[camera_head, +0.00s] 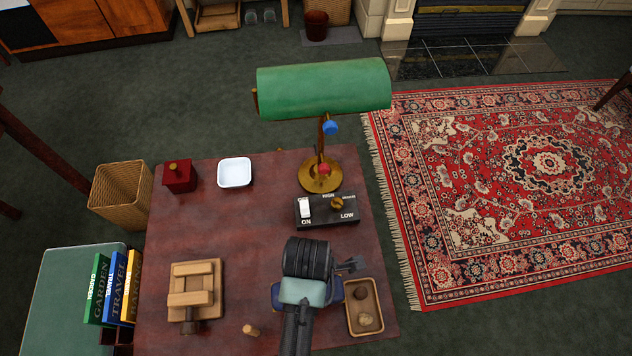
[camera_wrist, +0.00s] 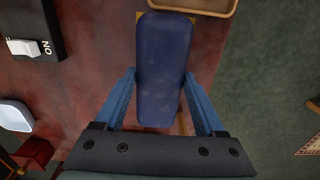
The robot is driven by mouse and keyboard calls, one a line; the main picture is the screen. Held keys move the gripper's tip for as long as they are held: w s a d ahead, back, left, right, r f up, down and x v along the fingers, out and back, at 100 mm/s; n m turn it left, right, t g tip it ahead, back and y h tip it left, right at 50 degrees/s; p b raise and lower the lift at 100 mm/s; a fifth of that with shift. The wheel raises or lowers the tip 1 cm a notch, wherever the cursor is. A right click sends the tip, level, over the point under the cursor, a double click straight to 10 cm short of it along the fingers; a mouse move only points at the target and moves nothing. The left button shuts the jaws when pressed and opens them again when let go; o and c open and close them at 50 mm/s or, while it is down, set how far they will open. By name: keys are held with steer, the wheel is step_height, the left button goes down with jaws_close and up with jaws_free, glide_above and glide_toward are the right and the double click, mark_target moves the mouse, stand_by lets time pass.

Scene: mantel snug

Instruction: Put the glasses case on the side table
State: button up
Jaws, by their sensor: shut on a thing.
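A dark blue oblong case, the glasses case (camera_wrist: 162,65), lies lengthwise between the two blue fingers of my gripper (camera_wrist: 163,108) in the wrist view. The fingers are shut on its sides near the lower end. A thin yellow edge shows at its far end. In the head view my gripper (camera_head: 308,290) is over the front right of a reddish-brown table (camera_head: 235,270) and hides most of the case. I cannot tell whether the case touches the tabletop. A green-topped surface (camera_head: 65,300) stands at the lower left; I cannot tell which one is the side table.
Right of my gripper is a wooden tray (camera_head: 378,318) with small lumps in it. Behind are a black switch box (camera_head: 327,222) and a green-shaded lamp (camera_head: 325,90). A wooden clamp-like object (camera_head: 195,290) and a peg (camera_head: 251,331) are left. The table's middle is bare.

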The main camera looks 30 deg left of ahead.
steer(key=shift+f+b, duration=0.55)
steer(key=shift+f, duration=2.2)
steer(key=shift+f, duration=0.2)
steer(key=o, duration=1.4)
steer(key=shift+r, duration=0.15)
